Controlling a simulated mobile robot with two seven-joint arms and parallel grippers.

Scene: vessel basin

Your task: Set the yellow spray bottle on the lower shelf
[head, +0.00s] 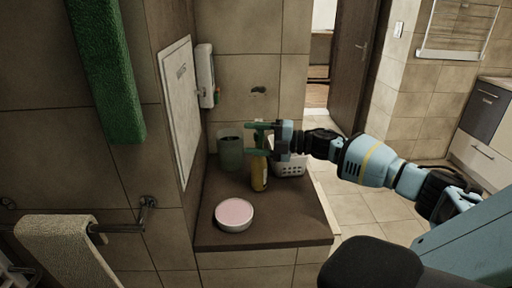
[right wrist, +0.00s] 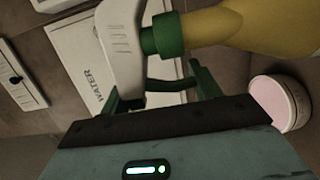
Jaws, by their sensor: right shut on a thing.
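The yellow spray bottle (head: 259,173) is upright at the middle of the dark counter (head: 285,222). My right gripper (head: 262,138) comes in from the right and is shut on its upper part. In the right wrist view the yellow body (right wrist: 262,24) and green collar (right wrist: 163,36) lie across the top, close to the green fingers (right wrist: 165,92). I cannot tell whether the bottle's base touches the counter. My left gripper is not in view. I cannot make out a lower shelf.
A grey-green bin (head: 230,152) stands behind the bottle to the left, and a white basket (head: 292,168) to the right. A round pink-topped tub (head: 234,213) sits in front. A white dispenser (head: 205,72) hangs on the wall. The counter's front right is clear.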

